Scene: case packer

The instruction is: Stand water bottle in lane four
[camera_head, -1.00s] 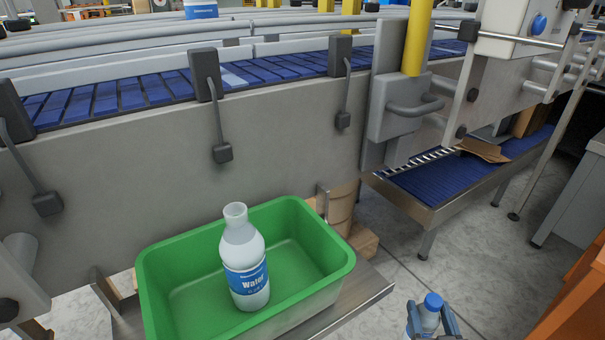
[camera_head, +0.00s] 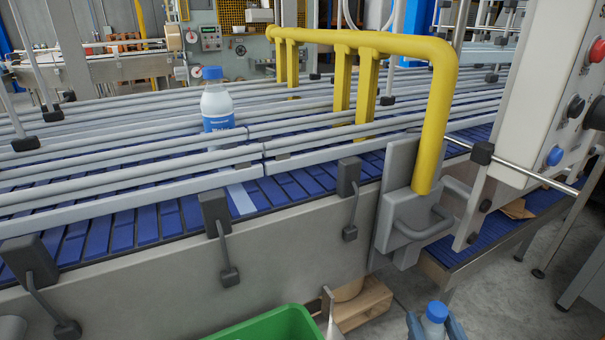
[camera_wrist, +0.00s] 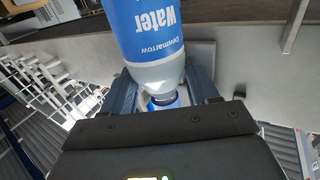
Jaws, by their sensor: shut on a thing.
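My gripper (camera_head: 436,325) is at the bottom right of the head view, shut on a water bottle with a blue cap (camera_head: 435,312). In the wrist view the held bottle (camera_wrist: 150,35) has a blue "Water" label, and the fingers grip it near its neck and cap. The blue conveyor (camera_head: 145,225) is divided into lanes by grey rails. Another capped water bottle (camera_head: 217,108) stands upright in a farther lane, its lower part behind rails. I cannot tell the lane numbers. My gripper is in front of the conveyor's near side, apart from it.
A yellow pipe frame (camera_head: 400,48) spans the lanes at right. A grey bracket with a handle (camera_head: 400,205) and a control box with buttons (camera_head: 560,100) stand near it. A green bin (camera_head: 270,326) shows at the bottom edge. Black rail clamps (camera_head: 215,210) line the near side.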

